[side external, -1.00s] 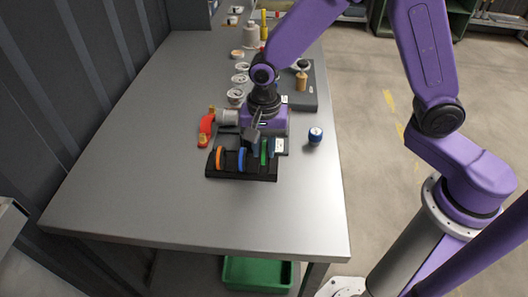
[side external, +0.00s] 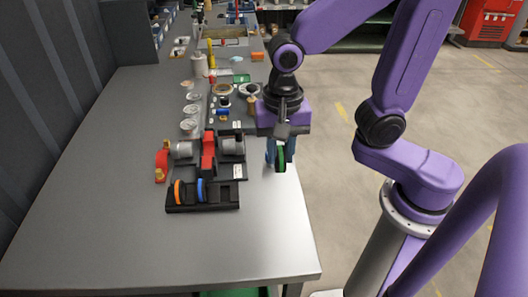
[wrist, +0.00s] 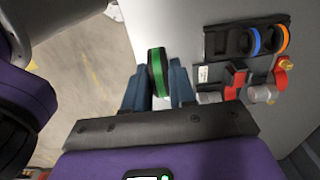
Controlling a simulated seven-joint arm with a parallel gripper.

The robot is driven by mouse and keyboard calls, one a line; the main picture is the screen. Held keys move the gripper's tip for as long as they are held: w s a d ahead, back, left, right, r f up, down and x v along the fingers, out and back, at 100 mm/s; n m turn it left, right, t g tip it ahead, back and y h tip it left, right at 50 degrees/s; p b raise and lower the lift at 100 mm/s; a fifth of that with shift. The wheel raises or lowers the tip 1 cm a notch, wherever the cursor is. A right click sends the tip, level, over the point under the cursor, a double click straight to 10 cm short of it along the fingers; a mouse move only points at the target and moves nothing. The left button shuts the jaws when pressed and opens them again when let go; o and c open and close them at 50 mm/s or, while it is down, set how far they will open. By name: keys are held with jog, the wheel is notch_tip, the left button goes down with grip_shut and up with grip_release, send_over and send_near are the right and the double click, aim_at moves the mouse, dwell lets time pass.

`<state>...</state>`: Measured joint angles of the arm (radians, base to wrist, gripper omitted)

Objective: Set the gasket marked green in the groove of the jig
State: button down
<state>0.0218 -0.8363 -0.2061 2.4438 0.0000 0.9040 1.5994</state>
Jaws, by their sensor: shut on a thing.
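The gasket marked green (side external: 281,160) is a dark ring with a green band, held upright. It also shows in the wrist view (wrist: 157,72). My gripper (side external: 275,153) is shut on it, with a blue finger on each side. It is right of the black rack (side external: 226,205), by the table's right edge; its height is hard to tell. The rack holds an orange-marked ring (side external: 179,191) and a blue-marked ring (side external: 201,190); its right slot is empty. A dark plate with round ring-like parts (side external: 223,89) lies farther back; I cannot tell if it is the jig.
Behind the rack are a red clamp-like part (side external: 208,152), grey cylinders (side external: 231,147) and a red fitting with brass ends (side external: 161,163). Several pale round parts (side external: 189,126) line the left. The table (side external: 110,220) is clear in front and at left.

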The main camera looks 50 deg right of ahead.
jog(key=shift+s+d+r, duration=0.15)
jog(key=shift+s+r, duration=0.05)
jog(key=w+d+r, duration=0.1)
jog(key=w+d, duration=0.2)
jog(key=w, duration=0.8)
jog(key=w+f, duration=0.3)
jog(key=w, duration=0.1)
jog(key=w+a+f, duration=0.1)
jog(key=w+f, duration=0.2)
jog(key=w, duration=0.2)
jog(key=w+a+f, duration=0.1)
jog(key=w+f, duration=0.2)
jog(key=w, duration=0.1)
jog(key=shift+w+a, duration=0.2)
jog(key=shift+w, duration=0.1)
jog(key=shift+w+f, duration=0.2)
jog(key=shift+f, duration=1.6)
jog(key=shift+f, duration=0.1)
jog(key=c, duration=0.9)
grip_release()
jog(key=shift+c, duration=0.2)
